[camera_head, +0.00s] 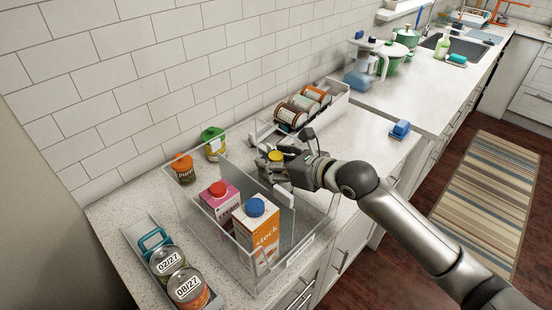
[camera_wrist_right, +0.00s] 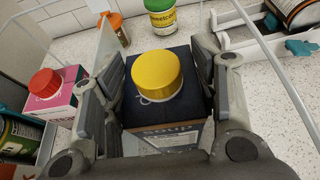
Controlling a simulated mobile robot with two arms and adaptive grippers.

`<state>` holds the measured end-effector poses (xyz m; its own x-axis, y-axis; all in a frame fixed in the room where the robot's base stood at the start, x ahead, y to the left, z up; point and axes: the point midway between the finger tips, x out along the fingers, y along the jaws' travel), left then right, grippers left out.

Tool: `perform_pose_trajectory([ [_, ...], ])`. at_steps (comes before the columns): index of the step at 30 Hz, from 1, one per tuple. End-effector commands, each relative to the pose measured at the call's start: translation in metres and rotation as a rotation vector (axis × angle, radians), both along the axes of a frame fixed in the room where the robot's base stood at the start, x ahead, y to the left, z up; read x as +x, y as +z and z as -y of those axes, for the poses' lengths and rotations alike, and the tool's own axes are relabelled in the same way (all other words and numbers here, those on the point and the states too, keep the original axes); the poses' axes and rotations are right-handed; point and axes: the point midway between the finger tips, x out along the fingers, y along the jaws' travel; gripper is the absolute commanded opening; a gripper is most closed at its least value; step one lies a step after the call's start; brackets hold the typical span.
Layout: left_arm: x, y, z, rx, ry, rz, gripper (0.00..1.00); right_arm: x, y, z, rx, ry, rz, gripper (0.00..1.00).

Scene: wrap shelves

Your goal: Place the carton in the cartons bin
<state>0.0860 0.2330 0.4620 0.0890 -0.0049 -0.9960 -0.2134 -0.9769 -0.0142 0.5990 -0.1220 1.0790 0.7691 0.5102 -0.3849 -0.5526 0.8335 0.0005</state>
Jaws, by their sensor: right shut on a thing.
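My right gripper (camera_head: 278,168) is shut on a dark carton with a yellow cap (camera_head: 275,156). In the right wrist view the carton (camera_wrist_right: 170,135) is upright between the two fingers (camera_wrist_right: 158,105). It is at the right part of the clear bin (camera_head: 252,268), beyond the clear divider. Most of its body is hidden, so I cannot tell whether it touches the bin floor. In the bin's left part stand a pink carton with a red cap (camera_head: 220,205) and an orange-and-white carton with a blue cap (camera_head: 262,232). My left gripper is not in view.
An orange-lidded jar (camera_head: 183,170) and a green-lidded jar (camera_head: 212,145) stand behind the bin. A can rack (camera_head: 215,300) with dated cans is at left. A blue item (camera_head: 400,129) lies on the counter at right.

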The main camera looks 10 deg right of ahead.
Motion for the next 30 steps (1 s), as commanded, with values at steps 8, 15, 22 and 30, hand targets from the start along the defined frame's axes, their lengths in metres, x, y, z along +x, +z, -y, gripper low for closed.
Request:
perform_pose_trajectory([
  [8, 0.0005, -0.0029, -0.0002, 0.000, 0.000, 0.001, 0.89, 0.0008, 0.0014, -0.0003, 0.003, 0.001, 0.009, 0.00],
  [15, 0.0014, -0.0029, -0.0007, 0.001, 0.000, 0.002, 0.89, 0.0002, -0.0013, -0.0001, 0.001, 0.000, 0.002, 0.77],
  [22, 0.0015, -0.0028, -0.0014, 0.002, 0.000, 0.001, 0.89, 0.0001, -0.0012, -0.0001, 0.001, 0.000, 0.002, 0.77],
  [30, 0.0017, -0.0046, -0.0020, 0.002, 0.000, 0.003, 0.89, -0.0071, 0.0033, 0.0060, 0.001, -0.001, 0.003, 0.77],
])
